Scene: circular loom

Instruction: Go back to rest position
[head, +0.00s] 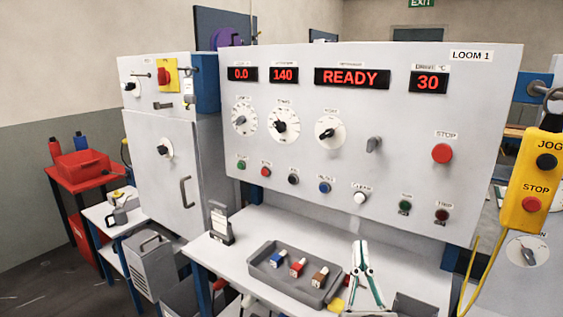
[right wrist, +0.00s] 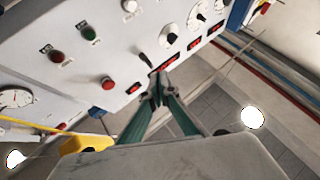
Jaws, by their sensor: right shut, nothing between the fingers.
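My right gripper (head: 359,246) rises from the lower edge of the head view, its green and pale fingers pointing up in front of the loom panel (head: 400,210). It also shows in the right wrist view (right wrist: 158,88), where the two green fingers converge at their tips. It is shut with nothing between the fingers. In the head view it appears beside a grey tray (head: 262,277). I cannot see my left gripper in either view.
The tray holds a blue, a red and a brown-topped small item on the white bench (head: 235,257). A small stand (head: 220,224) is left of it. A yellow JOG/STOP pendant (head: 532,180) hangs at right. A grey cabinet (head: 160,185) and red box (head: 85,165) stand at left.

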